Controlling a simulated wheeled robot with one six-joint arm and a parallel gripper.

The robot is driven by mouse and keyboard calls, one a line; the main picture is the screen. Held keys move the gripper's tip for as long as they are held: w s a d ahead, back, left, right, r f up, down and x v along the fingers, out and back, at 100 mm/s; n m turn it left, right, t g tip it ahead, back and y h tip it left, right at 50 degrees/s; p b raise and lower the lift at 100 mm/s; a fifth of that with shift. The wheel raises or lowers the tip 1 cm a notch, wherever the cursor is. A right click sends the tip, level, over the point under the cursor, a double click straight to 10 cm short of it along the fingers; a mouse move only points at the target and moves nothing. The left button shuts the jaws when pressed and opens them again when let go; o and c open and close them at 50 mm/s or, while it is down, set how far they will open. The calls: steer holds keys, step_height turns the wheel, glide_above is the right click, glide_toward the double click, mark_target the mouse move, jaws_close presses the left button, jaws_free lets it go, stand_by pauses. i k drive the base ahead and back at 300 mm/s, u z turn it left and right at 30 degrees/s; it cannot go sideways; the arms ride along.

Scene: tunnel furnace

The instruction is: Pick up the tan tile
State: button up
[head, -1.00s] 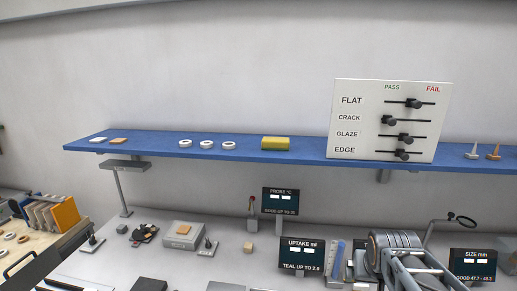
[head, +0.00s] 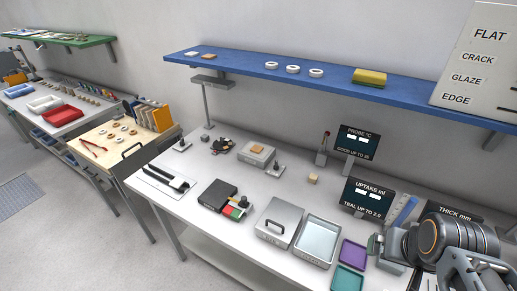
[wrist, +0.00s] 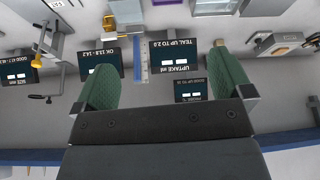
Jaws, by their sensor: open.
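A tan tile (head: 257,149) lies flat on top of a pale grey block (head: 250,160) towards the back of the white bench. In the wrist view, what looks like this tile (wrist: 281,50) shows at the right, beyond the right finger. A second small tan tile (head: 208,56) lies on the blue shelf, beside a white one. My gripper (wrist: 164,84) is open, with its two green fingers wide apart and nothing between them. It is well away from both tiles; my arm is at the lower right of the head view.
Display stands (head: 368,195) and a blue ruler-like strip (head: 403,211) stand near my arm. A lidded metal box (head: 279,222), a glass-like tray (head: 315,240) and a purple tray (head: 352,253) fill the front. The blue shelf (head: 300,76) overhangs the back.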

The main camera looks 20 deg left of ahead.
mark_target(256, 149)
steer(key=k, duration=0.5)
steer(key=u, duration=2.6)
steer(key=i, duration=2.1)
steer(key=z, duration=2.9)
steer(key=i, duration=0.5)
steer(key=u, duration=0.05)
